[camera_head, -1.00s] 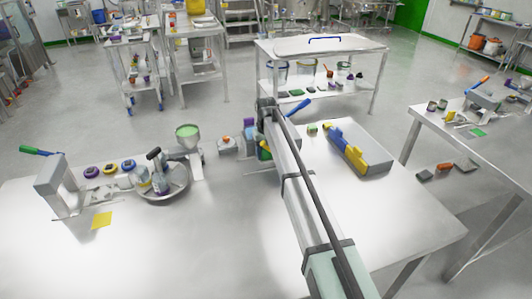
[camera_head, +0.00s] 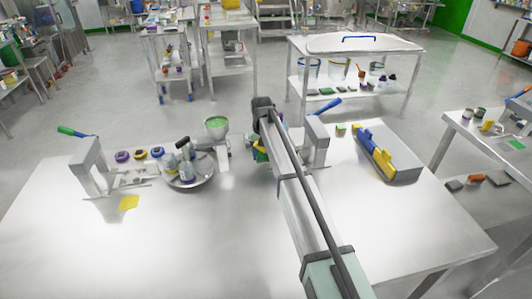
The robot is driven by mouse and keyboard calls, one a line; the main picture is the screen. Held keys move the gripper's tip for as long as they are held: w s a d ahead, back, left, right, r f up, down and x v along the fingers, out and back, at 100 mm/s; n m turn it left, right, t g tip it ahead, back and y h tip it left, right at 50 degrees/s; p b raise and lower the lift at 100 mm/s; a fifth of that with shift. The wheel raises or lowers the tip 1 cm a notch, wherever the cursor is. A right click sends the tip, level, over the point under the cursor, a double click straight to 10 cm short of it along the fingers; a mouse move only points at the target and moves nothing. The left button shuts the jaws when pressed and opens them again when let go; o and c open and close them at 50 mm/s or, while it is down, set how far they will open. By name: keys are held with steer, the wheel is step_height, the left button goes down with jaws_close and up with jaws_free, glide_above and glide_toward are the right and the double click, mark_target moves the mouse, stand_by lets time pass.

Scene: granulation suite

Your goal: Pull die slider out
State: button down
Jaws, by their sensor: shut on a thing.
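A lever press with a blue handle (camera_head: 325,106) stands on the bench just right of my arm's far end. Its grey upright (camera_head: 316,143) shows, but my arm covers much of its base. A second lever press (camera_head: 88,163), with a green handle, stands at the left of the bench, with flat metal parts (camera_head: 133,178) at its foot. I cannot tell a die slider clearly at either press. My arm reaches over the bench toward the blue-handled press. My gripper's fingers are hidden behind the arm, and so is anything between them.
A round metal dish (camera_head: 190,178) with bottles and a green-filled funnel (camera_head: 216,126) stand left of my arm. A grey block with a yellow and blue piece (camera_head: 374,153) is at right. The front left bench (camera_head: 120,255) is clear.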

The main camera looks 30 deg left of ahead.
steer(key=shift+s+a, duration=0.25)
steer(key=c, duration=0.8)
jaws_free()
steer(key=shift+o, duration=0.2)
steer(key=shift+r, duration=0.15)
steer(key=shift+r, duration=0.25)
step_height(320, 180, up, 13)
steer(key=shift+w+d, duration=0.1)
